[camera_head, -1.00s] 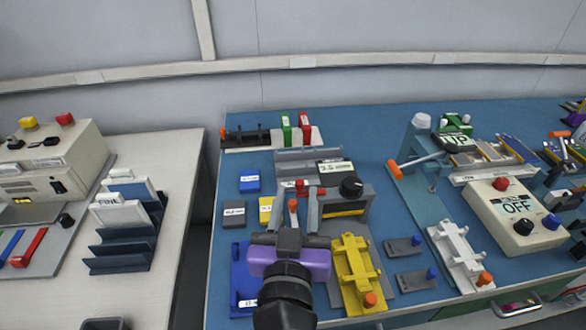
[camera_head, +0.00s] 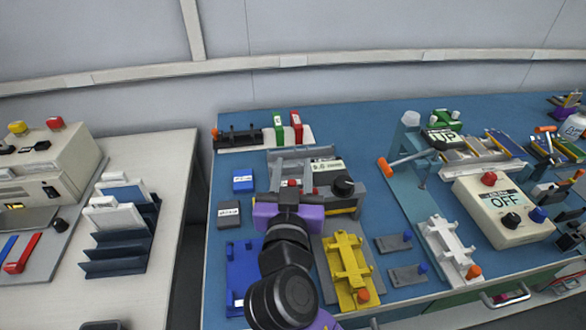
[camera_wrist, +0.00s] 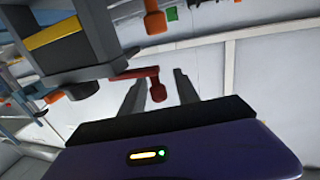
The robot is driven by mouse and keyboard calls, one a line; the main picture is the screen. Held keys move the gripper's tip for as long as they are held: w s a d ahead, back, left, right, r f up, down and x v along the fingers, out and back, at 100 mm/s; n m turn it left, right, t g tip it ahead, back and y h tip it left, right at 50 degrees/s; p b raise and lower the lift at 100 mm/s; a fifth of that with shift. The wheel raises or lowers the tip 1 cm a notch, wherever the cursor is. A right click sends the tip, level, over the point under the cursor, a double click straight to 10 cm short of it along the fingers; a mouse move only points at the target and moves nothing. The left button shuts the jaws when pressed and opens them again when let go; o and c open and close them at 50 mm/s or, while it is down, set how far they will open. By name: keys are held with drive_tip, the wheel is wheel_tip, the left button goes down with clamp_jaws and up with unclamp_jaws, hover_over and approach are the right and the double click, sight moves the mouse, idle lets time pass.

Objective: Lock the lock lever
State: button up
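A red lever with a rounded orange-red end (camera_wrist: 157,90) sticks out from a grey device (camera_wrist: 75,45) in the wrist view. I take it to be the lock lever. It appears between the two dark fingers of my gripper (camera_wrist: 158,78), which are open; I cannot tell whether either finger touches it. In the head view, my purple gripper body (camera_head: 290,212) is in front of the grey device with a black knob (camera_head: 342,186). A small red part (camera_head: 291,183) shows just beyond the gripper. The fingers and most of the lever are hidden there.
A yellow fixture (camera_head: 350,262) stands close to the right of my wrist, and a blue tray (camera_head: 243,270) lies to the left. An orange-ended lever (camera_wrist: 155,20) hangs near the top of the wrist view. A control box marked OFF (camera_head: 500,205) stands farther right.

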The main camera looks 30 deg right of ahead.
clamp_jaws()
